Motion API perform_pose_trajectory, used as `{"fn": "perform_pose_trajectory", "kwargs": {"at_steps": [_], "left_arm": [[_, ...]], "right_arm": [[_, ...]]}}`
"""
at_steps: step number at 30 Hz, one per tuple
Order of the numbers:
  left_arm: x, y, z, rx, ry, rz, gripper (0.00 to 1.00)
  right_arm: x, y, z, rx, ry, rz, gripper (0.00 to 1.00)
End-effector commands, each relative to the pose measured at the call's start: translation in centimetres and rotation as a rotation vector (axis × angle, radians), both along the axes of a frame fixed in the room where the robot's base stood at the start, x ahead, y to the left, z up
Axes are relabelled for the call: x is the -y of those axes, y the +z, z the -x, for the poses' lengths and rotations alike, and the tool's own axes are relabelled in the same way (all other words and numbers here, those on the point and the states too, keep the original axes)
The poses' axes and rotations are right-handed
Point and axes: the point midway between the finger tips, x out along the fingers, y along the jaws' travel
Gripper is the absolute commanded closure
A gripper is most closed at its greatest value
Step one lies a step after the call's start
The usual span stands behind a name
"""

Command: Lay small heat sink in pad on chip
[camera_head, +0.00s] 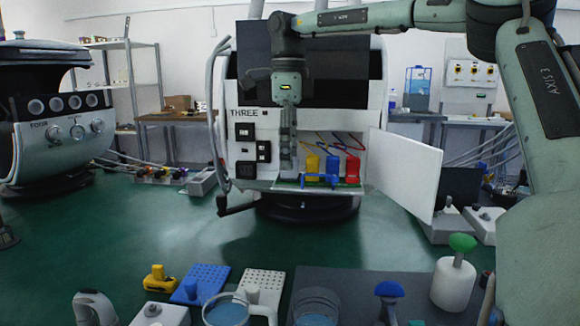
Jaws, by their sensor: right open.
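My right gripper (289,165) hangs down in front of the open compartment of the white machine marked THREE (248,112). It is open, and I see nothing between its fingers. In the compartment, right of the gripper, stand a yellow part (312,163), a blue part (332,166) and a red part (352,168), with coloured leads behind. A low green and blue piece (318,181) lies at their feet. The small heat sink, pad and chip are too small or hidden to make out. My left gripper is not in view.
The compartment's white door (405,172) stands open to the right. In the foreground are a blue perforated plate (203,280), a glass vessel (227,310), a white bottle with green top (455,280) and a dark mat (350,281). Green floor between is clear.

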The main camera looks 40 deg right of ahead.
Motion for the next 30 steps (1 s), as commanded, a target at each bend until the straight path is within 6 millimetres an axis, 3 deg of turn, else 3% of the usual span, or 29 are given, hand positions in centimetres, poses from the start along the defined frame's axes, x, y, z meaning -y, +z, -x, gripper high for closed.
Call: {"fn": "perform_pose_trajectory", "kwargs": {"at_steps": [5, 18, 24, 30], "left_arm": [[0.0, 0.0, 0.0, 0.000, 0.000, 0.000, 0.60], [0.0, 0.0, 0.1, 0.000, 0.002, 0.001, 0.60], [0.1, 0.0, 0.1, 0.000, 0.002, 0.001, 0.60], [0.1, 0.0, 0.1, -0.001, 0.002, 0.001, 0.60]], "right_arm": [[0.0, 1.7, -0.1, 0.003, 0.000, 0.003, 0.46], [0.0, 10.3, -0.1, 0.002, -0.001, 0.002, 0.46], [0.0, 11.9, 0.0, 0.001, 0.000, 0.001, 0.46], [0.0, 12.0, 0.0, 0.000, 0.001, 0.000, 0.46]]}}
